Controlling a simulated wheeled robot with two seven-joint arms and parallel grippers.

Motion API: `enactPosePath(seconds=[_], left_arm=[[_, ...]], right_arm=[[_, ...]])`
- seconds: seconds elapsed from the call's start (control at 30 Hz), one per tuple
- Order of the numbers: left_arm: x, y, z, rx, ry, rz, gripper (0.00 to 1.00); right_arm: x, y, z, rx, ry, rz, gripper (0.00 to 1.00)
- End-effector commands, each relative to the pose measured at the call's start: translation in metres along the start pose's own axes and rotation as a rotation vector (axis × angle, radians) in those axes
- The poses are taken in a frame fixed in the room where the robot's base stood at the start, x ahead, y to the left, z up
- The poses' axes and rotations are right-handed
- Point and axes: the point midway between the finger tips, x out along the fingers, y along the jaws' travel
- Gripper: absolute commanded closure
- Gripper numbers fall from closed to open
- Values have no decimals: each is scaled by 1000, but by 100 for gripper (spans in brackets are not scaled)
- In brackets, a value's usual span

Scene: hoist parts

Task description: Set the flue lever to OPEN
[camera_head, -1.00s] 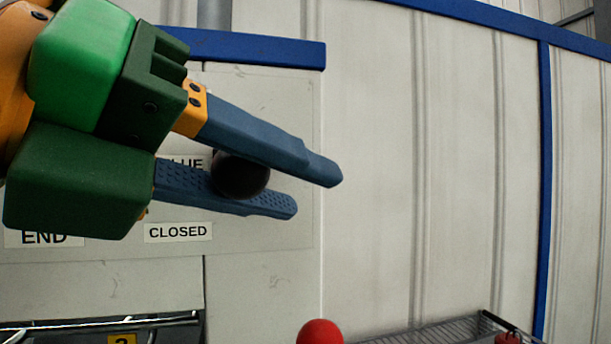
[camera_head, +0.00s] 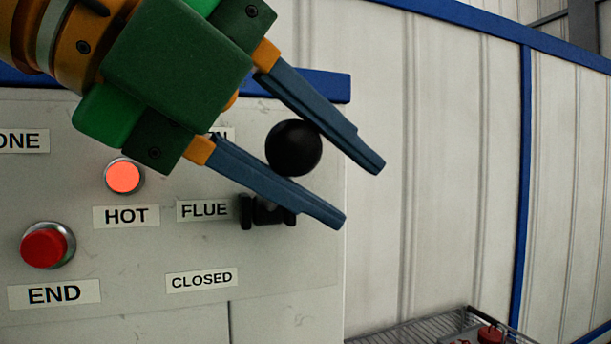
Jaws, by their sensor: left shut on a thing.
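The flue lever has a round black knob (camera_head: 293,148) and a black pivot bracket (camera_head: 268,211) on a pale panel. The knob stands above the bracket, on the upper side of the FLUE label (camera_head: 204,210). The CLOSED label (camera_head: 201,279) is lower down. Another label (camera_head: 224,133), of which only a final N shows, is mostly hidden behind my left gripper. My left gripper (camera_head: 352,192) is shut on the knob, with one blue finger above it and one below. The lever's rod is hidden. My right gripper is not in view.
A lit HOT lamp (camera_head: 123,176) and a red END button (camera_head: 47,245) are on the panel left of the lever. A wire rack (camera_head: 415,328) with a red item (camera_head: 490,334) is at the lower right.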

Motion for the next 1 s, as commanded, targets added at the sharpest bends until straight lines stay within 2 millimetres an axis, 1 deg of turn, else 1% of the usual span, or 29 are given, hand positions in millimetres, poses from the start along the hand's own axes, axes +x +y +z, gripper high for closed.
enactPosePath(seconds=[0.47, 0.5, 0.57, 0.6, 0.87, 0.93, 0.97, 1.0], left_arm=[[0, -2, 0, -12, 7, -1, 100], [0, -2, 0, -11, 7, -1, 52], [0, -2, 0, -11, 7, -1, 36], [0, -2, 0, -11, 7, -1, 30], [0, -2, 0, -11, 7, 0, 30], [-8, -2, -2, -11, 7, -1, 30], [-16, -2, -3, -10, 6, -4, 30], [-27, -1, -6, -8, 9, -5, 30]], right_arm=[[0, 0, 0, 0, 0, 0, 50], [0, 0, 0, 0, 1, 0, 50], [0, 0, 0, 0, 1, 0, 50], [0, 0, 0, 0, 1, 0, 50], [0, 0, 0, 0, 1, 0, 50], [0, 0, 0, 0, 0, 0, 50], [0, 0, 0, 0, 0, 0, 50], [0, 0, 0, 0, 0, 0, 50]])
